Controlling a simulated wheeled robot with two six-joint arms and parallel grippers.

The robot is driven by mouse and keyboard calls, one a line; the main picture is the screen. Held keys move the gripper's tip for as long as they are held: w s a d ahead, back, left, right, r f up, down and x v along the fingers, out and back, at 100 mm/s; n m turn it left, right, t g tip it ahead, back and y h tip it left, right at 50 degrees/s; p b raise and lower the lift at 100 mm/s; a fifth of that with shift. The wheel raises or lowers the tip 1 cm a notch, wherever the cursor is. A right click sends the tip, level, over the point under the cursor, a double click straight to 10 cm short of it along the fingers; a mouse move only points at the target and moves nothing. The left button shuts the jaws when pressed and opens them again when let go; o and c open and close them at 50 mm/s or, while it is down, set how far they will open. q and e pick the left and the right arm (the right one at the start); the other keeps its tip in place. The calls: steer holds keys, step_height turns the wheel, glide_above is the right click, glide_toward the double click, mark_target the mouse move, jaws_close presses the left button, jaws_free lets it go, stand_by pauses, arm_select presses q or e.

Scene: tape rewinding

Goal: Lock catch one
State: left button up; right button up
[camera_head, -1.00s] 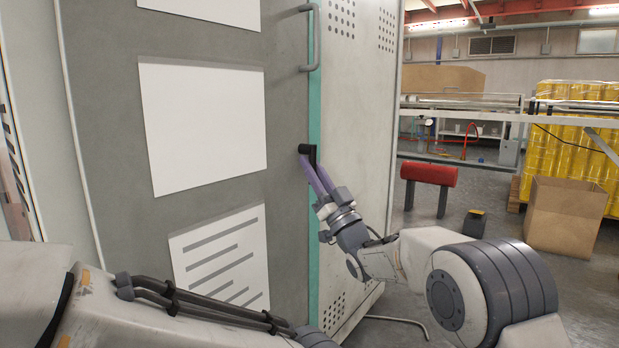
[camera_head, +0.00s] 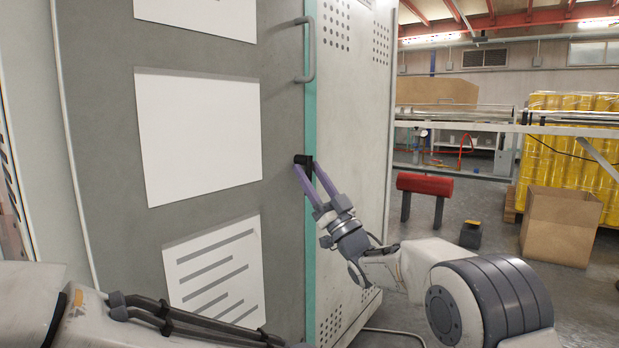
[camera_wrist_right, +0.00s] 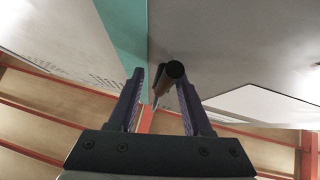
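A small black catch (camera_head: 303,160) sits on the teal edge strip of the tall grey cabinet door (camera_head: 285,120). In the right wrist view the catch shows as a dark round-ended bar (camera_wrist_right: 175,70) near the fingertips. My right gripper (camera_head: 307,172) is at the catch, with its two purple fingers spread. In the wrist view the fingers (camera_wrist_right: 158,85) stand apart, with the bar between their tips, closer to the right finger; I cannot tell whether they touch.
A grey handle (camera_head: 306,48) is on the door above the catch. White panels (camera_head: 198,135) are on the door face. To the right stand a red-topped stand (camera_head: 424,184), a cardboard box (camera_head: 560,226) and stacked yellow goods (camera_head: 568,140). Floor around them is open.

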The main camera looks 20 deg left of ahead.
steer(key=shift+s+d+f, duration=0.15)
steer(key=shift+f, duration=0.25)
steer(key=p+v, duration=0.2)
steer(key=v, duration=0.7)
steer(key=shift+d, duration=0.25)
steer(key=shift+s+f, duration=0.1)
steer(key=shift+f, duration=0.05)
